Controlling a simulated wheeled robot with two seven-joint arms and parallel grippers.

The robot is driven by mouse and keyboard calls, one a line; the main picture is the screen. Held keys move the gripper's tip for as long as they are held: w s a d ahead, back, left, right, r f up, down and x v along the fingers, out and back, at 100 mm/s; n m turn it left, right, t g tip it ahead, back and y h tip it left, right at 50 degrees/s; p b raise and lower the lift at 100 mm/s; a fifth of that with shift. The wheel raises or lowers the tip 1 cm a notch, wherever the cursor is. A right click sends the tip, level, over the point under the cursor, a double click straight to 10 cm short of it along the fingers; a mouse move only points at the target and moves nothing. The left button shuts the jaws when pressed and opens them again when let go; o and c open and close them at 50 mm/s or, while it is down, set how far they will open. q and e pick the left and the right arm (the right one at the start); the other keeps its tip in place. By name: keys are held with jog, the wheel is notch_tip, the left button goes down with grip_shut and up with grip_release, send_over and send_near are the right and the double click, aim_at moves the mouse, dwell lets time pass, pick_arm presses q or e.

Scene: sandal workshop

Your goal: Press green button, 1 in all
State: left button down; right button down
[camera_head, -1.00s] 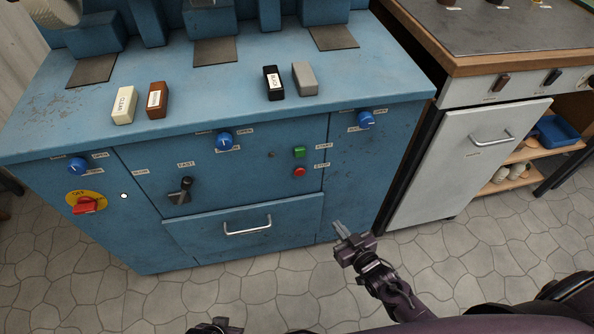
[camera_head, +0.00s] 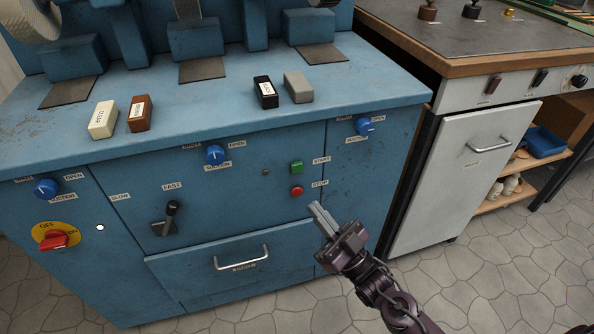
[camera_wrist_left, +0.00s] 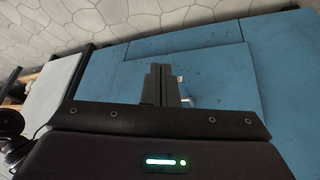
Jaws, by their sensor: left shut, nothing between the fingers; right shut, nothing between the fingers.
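The green button (camera_head: 296,167) is on the front panel of the blue machine (camera_head: 110,185), beside the START label. The red button (camera_head: 296,191) is just below it, by the STOP label. In the left wrist view my left gripper (camera_wrist_left: 157,72) is shut and empty in front of the blue machine's front.
A lever (camera_head: 170,217), blue suction knobs (camera_head: 214,154) and a red switch (camera_head: 53,240) are on the same front. A drawer handle (camera_head: 241,258) sticks out lower down. Bars lie on top. A white cabinet (camera_head: 460,180) stands right. Tiled floor is free in front.

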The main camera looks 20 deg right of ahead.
aim_at(296, 168)
jog(key=shift+w, duration=0.1)
